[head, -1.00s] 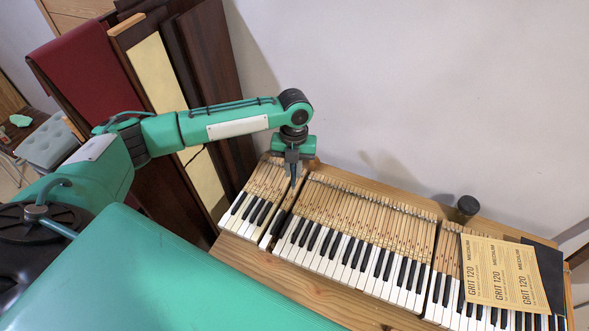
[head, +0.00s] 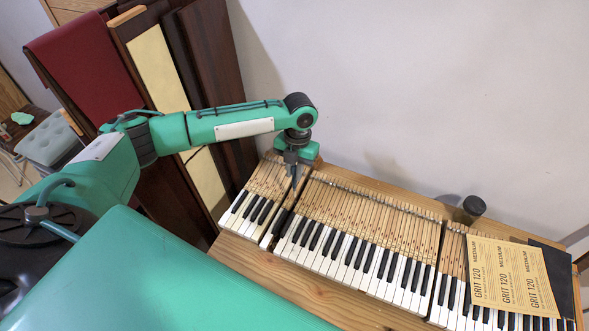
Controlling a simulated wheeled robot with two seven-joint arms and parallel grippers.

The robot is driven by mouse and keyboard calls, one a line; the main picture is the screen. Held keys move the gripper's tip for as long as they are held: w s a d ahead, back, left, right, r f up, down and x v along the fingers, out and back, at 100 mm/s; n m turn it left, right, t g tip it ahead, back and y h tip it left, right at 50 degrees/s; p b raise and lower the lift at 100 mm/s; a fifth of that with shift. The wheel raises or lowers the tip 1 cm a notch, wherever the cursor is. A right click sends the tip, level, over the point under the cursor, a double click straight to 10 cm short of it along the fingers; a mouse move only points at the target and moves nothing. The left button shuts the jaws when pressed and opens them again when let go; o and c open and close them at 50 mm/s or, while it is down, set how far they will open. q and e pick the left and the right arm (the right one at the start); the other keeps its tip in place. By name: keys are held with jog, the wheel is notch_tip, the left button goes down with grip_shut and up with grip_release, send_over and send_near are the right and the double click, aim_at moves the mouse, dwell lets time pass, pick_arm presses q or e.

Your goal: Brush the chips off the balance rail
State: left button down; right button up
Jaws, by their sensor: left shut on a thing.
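The keyboard (head: 345,215) lies along the wall with its keys in groups. A narrow dark gap (head: 282,218) runs between the left group of keys and the long middle group. The balance rail is not clearly seen, and chips are too small to make out. My left gripper (head: 294,178) points down over the back end of this gap. It is shut on a slim dark tool whose shape is mostly hidden at this size. Whether the tool's tip touches anything cannot be told. My right gripper is out of view.
A GRIT 120 sandpaper sheet (head: 512,278) lies over the right keys, with a dark sheet (head: 552,266) partly under it. A dark cylinder (head: 470,208) stands behind the keys. Panels and a red cloth (head: 75,75) lean at the left. Bare wood (head: 300,296) shows in front.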

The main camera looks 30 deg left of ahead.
aim_at(294, 188)
pick_arm(q)
jog(key=shift+f+b, duration=0.65)
jog(key=shift+f, duration=0.3)
jog(key=shift+f+b, duration=0.65)
jog(key=shift+f, duration=1.4)
jog(key=shift+p, duration=0.3)
jog(key=shift+f, duration=0.5)
